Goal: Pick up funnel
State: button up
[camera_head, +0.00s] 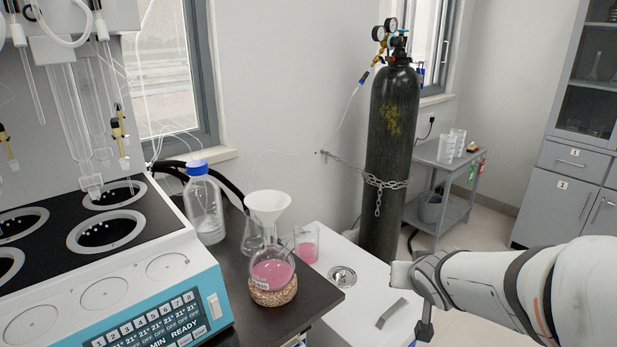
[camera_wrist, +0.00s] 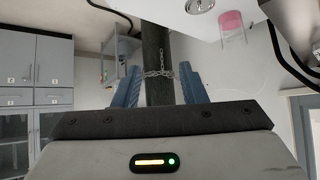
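A white funnel (camera_head: 268,203) sits upright in the neck of a round flask (camera_head: 273,270) that holds pink liquid. The flask rests on a cork ring (camera_head: 273,292) on the dark bench, right of the heating unit. The funnel's stem is largely inside the flask neck. My gripper (camera_wrist: 162,82) is open and empty in the wrist view, with its two blue fingers apart. In the head view my arm reaches in from the right, and its end is well right of the funnel and apart from it. I cannot make out the funnel in the wrist view.
A blue-capped bottle (camera_head: 204,205) and a clear conical flask (camera_head: 252,238) stand close behind the funnel. A beaker of pink liquid (camera_head: 306,245), a round metal dish (camera_head: 342,276) and a grey piece (camera_head: 392,313) are on the white surface. A chained gas cylinder (camera_head: 387,150) stands behind.

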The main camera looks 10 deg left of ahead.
jog(key=w+a+r+n+t+y+p, duration=0.2)
jog(key=w+a+r+y+p, duration=0.25)
jog(key=a+r, duration=0.45)
jog(key=n+g+y+p, duration=0.3)
jog(key=g+y+p, duration=0.25)
jog(key=y, duration=0.25)
send_near(287, 203)
jog(key=shift+t, duration=0.35)
jog(key=x, duration=0.4)
jog(key=shift+w+a+f, duration=0.1)
jog(key=shift+w+f, duration=0.1)
jog(key=shift+f, duration=0.15)
jog(key=shift+a+f, duration=0.1)
jog(key=shift+a, duration=0.3)
jog(key=x, duration=0.7)
jog(key=shift+a+b, duration=0.1)
jog(key=shift+b, duration=0.25)
jog(key=shift+c, duration=0.4)
grip_shut()
